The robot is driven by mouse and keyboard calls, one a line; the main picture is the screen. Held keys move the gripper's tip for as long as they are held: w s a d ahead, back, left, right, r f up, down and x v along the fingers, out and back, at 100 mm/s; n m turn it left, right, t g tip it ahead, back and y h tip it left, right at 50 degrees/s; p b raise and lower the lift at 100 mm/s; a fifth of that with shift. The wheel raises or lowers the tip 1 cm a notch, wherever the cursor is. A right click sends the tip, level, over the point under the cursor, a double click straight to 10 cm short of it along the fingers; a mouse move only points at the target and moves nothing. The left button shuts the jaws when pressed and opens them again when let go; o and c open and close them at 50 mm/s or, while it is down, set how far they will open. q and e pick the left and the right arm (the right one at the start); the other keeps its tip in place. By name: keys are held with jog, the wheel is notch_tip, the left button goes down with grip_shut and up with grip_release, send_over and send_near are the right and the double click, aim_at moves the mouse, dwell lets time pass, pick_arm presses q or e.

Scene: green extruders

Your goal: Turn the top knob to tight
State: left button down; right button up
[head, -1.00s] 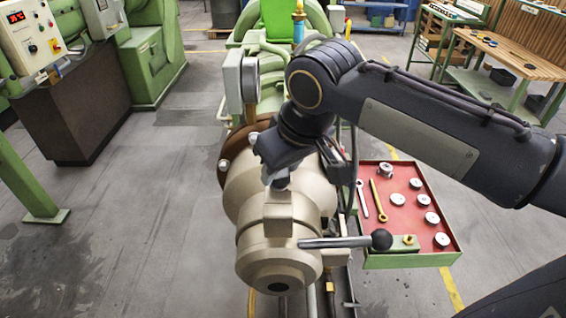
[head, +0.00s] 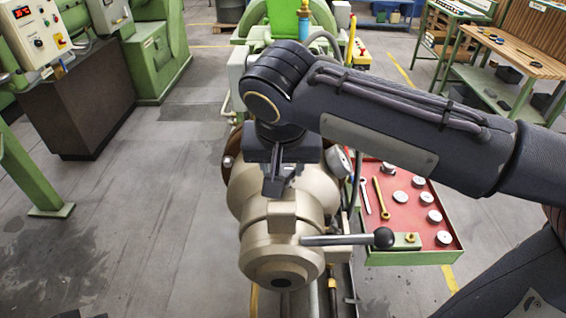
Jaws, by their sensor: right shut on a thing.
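The beige extruder head (head: 283,258) stands in the middle, with a raised block (head: 281,216) on top and a lever with a black ball end (head: 383,237) pointing right. My right gripper (head: 277,186) points down at the top of the beige body, just behind the raised block. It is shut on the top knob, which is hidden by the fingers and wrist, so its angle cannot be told. My left gripper is not in view.
A red tray (head: 403,226) with wrenches and several round metal parts is at the right. A control box (head: 35,35) stands far left.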

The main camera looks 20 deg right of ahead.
dwell(0.4)
jog(key=o, duration=1)
jog(key=v, duration=0.7)
jog(key=shift+s+a+r, duration=0.1)
jog(key=shift+s+r, duration=0.05)
jog(key=shift+r, duration=0.2)
